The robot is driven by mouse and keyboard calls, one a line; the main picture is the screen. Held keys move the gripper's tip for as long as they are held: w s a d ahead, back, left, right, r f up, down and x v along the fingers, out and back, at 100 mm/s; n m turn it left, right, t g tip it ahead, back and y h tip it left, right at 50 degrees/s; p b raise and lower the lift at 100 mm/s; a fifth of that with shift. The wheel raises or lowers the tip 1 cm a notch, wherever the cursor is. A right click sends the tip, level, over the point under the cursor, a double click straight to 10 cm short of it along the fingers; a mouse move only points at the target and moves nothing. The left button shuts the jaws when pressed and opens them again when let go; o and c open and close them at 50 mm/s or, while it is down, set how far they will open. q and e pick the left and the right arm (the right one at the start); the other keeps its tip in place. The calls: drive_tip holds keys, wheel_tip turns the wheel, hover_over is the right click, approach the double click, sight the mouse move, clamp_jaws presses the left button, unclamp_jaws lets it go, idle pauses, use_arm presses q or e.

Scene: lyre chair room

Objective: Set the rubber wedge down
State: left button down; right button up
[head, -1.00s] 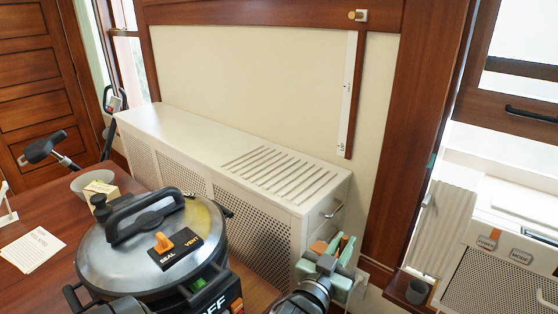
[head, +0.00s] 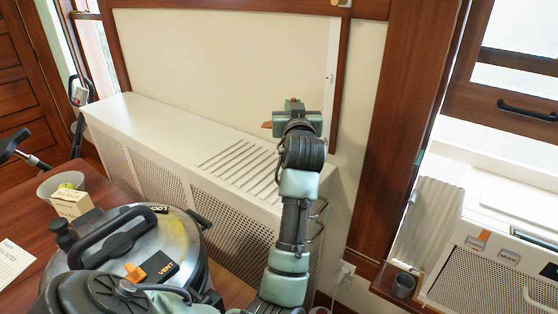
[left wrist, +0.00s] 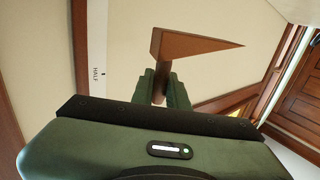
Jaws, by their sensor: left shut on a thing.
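The rubber wedge (left wrist: 192,46) is orange-brown, with a pointed end to the right and a stem below in the left wrist view. My left gripper (left wrist: 162,84) is shut on the stem, its two green fingers on either side. In the head view the wedge (head: 267,125) shows as a small orange-brown tip left of my left gripper (head: 294,107). The gripper is over the slatted back right part of the white cabinet top (head: 150,118), in front of the cream wall. The height above the top is hard to tell. My right gripper is not in view.
A large pressure cooker (head: 130,235) stands on the wooden table at left front, with a small box (head: 72,203) and a bowl (head: 47,184) behind it. A grey cup (head: 403,286) sits on a ledge at right. The left part of the cabinet top is clear.

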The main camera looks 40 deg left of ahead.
use_arm(q)
drive_tip(key=shift+f, duration=8.3)
drive_tip(key=shift+b, duration=0.3)
drive_tip(key=c, duration=1.8)
unclamp_jaws()
drive_tip(key=shift+f, duration=0.15)
drive_tip(key=o, duration=0.4)
drive_tip(key=shift+r, duration=0.2)
